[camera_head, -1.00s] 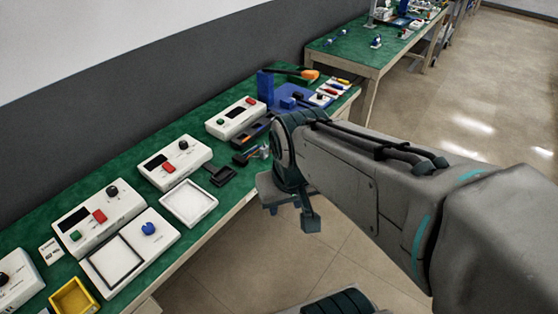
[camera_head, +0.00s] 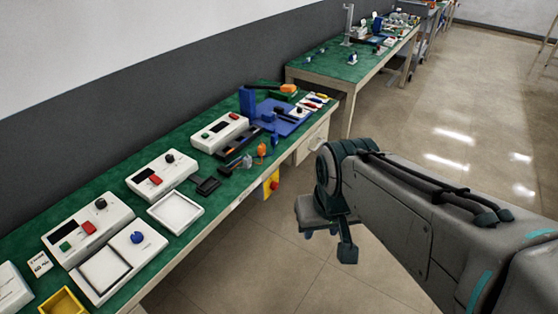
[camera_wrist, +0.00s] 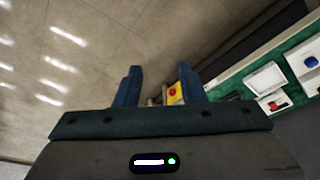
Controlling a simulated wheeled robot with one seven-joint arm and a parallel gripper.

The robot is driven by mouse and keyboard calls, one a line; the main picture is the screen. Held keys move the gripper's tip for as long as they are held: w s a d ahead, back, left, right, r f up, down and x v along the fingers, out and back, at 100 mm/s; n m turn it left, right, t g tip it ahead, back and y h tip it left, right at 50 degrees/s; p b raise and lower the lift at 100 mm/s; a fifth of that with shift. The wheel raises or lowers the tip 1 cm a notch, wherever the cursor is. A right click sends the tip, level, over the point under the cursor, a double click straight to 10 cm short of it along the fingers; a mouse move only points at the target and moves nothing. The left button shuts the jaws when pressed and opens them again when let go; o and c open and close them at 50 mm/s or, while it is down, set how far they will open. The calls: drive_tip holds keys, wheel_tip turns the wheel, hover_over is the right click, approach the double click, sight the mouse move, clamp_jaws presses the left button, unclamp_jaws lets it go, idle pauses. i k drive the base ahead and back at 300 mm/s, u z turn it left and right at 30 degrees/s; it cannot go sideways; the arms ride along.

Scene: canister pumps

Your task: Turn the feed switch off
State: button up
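A yellow plate with a red knob (camera_head: 272,184) is mounted on the front of the near bench, below its edge. It may be the feed switch, but I can read no label on it and cannot tell its setting. It also shows in the wrist view (camera_wrist: 174,93), just left of the right finger, which stands in front of part of it. My gripper (camera_head: 328,243) hangs over the floor to the right of the bench, apart from it. In the wrist view my gripper (camera_wrist: 160,86) has its two fingers spread, with nothing between them.
The green-topped bench (camera_head: 110,190) holds white control boxes with red, green and black controls, a white tray (camera_head: 175,211), a yellow bin (camera_head: 62,303) and a blue stand (camera_head: 247,102). A second bench (camera_head: 350,75) stands farther back.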

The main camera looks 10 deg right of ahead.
sight(274, 186)
drive_tip(key=i, duration=0.4)
drive_tip(key=k, duration=0.5)
drive_tip(key=u, duration=0.75)
drive_tip(key=i, duration=0.75)
drive_tip(key=z, duration=1)
